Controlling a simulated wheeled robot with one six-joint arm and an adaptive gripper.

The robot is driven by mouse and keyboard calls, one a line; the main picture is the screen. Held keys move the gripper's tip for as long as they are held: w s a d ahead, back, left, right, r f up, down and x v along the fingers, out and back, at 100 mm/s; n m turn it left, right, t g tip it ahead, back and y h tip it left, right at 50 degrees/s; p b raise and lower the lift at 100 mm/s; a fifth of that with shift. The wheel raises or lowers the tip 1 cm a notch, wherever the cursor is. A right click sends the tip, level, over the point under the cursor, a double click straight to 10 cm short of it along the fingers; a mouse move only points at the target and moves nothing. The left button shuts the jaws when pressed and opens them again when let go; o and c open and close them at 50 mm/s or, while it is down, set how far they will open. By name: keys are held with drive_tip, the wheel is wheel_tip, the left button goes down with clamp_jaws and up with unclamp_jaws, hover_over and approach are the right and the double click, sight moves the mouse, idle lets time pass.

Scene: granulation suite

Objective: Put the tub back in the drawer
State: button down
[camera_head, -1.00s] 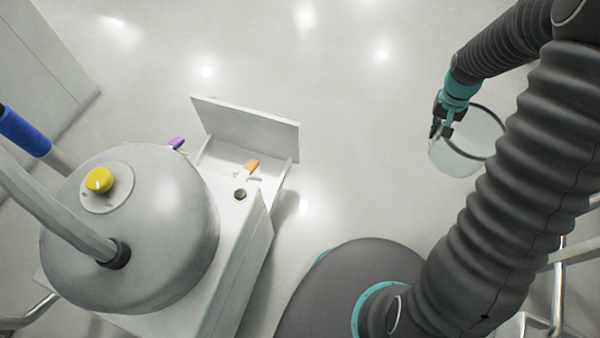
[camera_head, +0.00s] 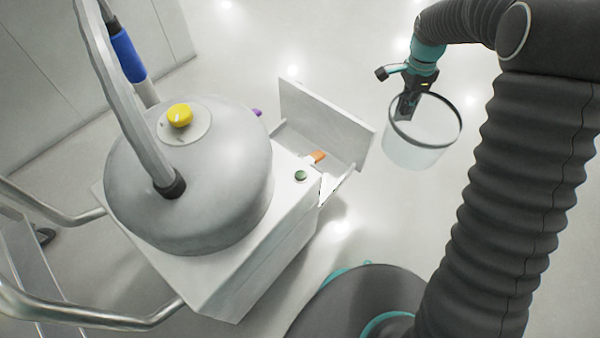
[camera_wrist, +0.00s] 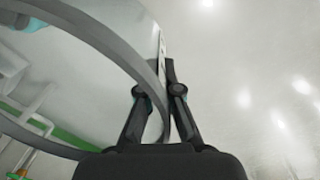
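The tub (camera_head: 420,150) is a clear, round container with a dark rim, to the right of the machine in the head view. My gripper (camera_head: 408,104) is shut on the tub's rim and wall and holds it up, apart from the drawer. In the wrist view my gripper's fingers (camera_wrist: 168,90) pinch the wall of the tub (camera_wrist: 100,42), whose grey rim curves across the left. The drawer (camera_head: 290,139) stands pulled out from the white machine body, its tall front panel (camera_head: 322,122) facing away from the machine.
A grey dome (camera_head: 195,195) with a yellow knob (camera_head: 180,115) sits on the white machine body (camera_head: 250,265). Metal rails (camera_head: 90,318) are at the lower left. Open floor lies beyond the drawer.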

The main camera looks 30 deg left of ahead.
drive_tip(key=s+a+r+m+b, duration=0.15)
drive_tip(key=a+m, duration=0.25)
drive_tip(key=a, duration=0.4)
drive_tip(key=s+a+r+m+b, duration=0.1)
drive_tip(key=s+a+m, duration=0.2)
drive_tip(key=a, duration=0.5)
drive_tip(key=s+a+r+m+b, duration=0.1)
drive_tip(key=s+a+m+b, duration=0.2)
drive_tip(key=a, duration=0.5)
drive_tip(key=shift+m+y, duration=0.4)
drive_tip(key=shift+m, duration=0.1)
drive_tip(key=f+b, duration=0.1)
drive_tip(key=f, duration=1.2)
drive_tip(key=f+b, duration=0.1)
drive_tip(key=f, duration=1.3)
drive_tip(key=shift+w+f, duration=0.2)
drive_tip(key=shift+f, duration=0.05)
drive_tip(key=shift+f+b, duration=0.2)
drive_tip(key=shift+b, duration=0.1)
drive_tip(key=c, duration=1.3)
unclamp_jaws()
drive_tip(key=r, duration=0.4)
drive_tip(key=r+p, duration=0.1)
drive_tip(key=r, duration=0.3)
drive_tip(key=r+p, duration=0.1)
drive_tip(key=r, duration=0.3)
drive_tip(key=shift+w+d+r, duration=0.15)
drive_tip(key=shift+w, duration=0.2)
